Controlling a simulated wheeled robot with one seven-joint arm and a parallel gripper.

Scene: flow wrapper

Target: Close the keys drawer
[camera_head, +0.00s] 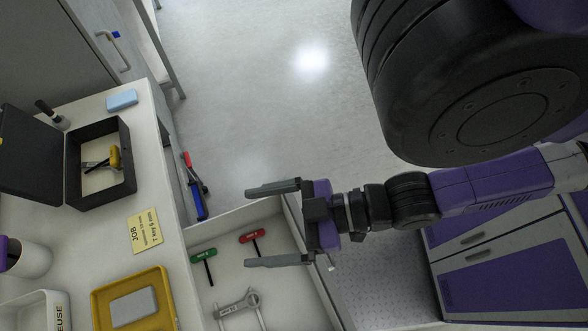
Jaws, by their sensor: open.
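A white drawer (238,217) stands pulled out from the bench at the bottom centre. Inside lie a green T-handled key (204,257), a red T-handled key (252,237) and a grey metal tool (239,304), cut off by the picture edge. My gripper (250,226) is open and empty, with its two fingers pointing left. It appears over the drawer's upper right part, near its outer front edge. I cannot tell whether it touches the drawer. The gripper and wrist hide part of the drawer's front.
The white worktop (170,283) holds an open black case (127,160), a yellow job card (144,231), a yellow tray (101,312) and a blue block (122,100). Red and blue tools (197,202) show beside the bench. Purple-fronted cabinets (497,285) stand right. Floor (260,110) is clear above.

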